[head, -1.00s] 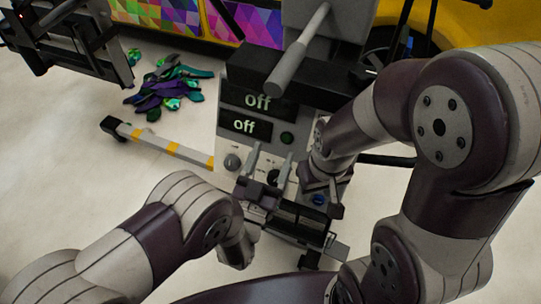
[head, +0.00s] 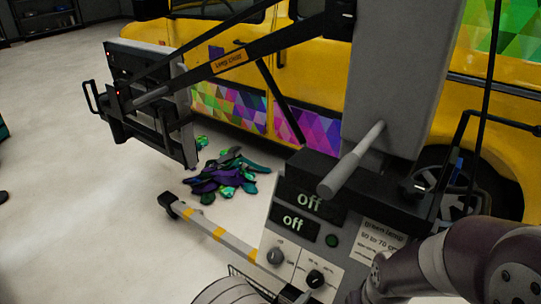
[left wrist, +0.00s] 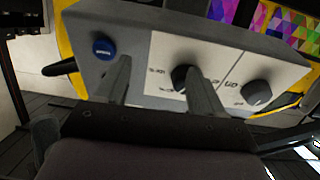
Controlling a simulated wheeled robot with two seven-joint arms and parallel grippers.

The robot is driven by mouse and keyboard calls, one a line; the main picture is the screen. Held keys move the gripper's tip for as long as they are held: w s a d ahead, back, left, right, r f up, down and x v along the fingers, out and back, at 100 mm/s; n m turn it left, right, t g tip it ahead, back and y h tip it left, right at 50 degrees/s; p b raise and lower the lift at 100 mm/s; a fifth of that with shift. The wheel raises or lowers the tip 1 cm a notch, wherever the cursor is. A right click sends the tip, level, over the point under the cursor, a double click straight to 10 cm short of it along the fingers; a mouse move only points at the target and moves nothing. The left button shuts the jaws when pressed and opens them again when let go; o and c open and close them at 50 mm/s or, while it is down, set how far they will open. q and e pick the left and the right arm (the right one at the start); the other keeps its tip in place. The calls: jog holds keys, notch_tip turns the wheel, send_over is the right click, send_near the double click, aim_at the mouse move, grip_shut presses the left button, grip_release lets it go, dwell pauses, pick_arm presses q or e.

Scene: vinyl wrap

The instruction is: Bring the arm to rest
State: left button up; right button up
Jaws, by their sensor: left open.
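My left gripper (left wrist: 160,84) is open and empty in the left wrist view, its two fingers pointing toward the control panel (left wrist: 215,55). Between and beyond the fingers are a black knob (left wrist: 183,78), a second dark knob (left wrist: 256,92) and a blue button (left wrist: 104,49). I cannot tell whether the fingers touch the panel.
The grey machine has two displays reading "off" (head: 295,224), a green lamp (head: 332,240) and a protruding grey handle (head: 350,160). A striped leg (head: 215,232) reaches left. Colourful vinyl scraps (head: 225,175) lie on the floor. A yellow vehicle (head: 310,75) stands behind.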

pick_arm(q)
jog(key=s+a+r+n+g+y+p, duration=0.1)
jog(key=s+a+r+g+y+p, duration=0.1)
jog(key=a+g+y+p, duration=0.3)
jog(key=s+a+r+n+g+y+p, duration=0.15)
jog(key=a+g, duration=0.25)
jog(key=a, duration=0.4)
jog(key=s+a+r+n+y+p, duration=0.1)
jog(key=s+a+r+n+p, duration=0.1)
jog(key=a+r, duration=0.6)
jog(key=s+a+r+n+g+y+p, duration=0.1)
jog(key=s+a+r+n+y+p, duration=0.1)
jog(key=a+r, duration=0.6)
notch_tip(320, 180, up, 3)
jog(key=s+p, duration=0.1)
jog(key=p, duration=0.1)
jog(key=shift+n+g+p, duration=0.3)
jog(key=shift+n, duration=0.05)
jog(key=shift+r, duration=0.1)
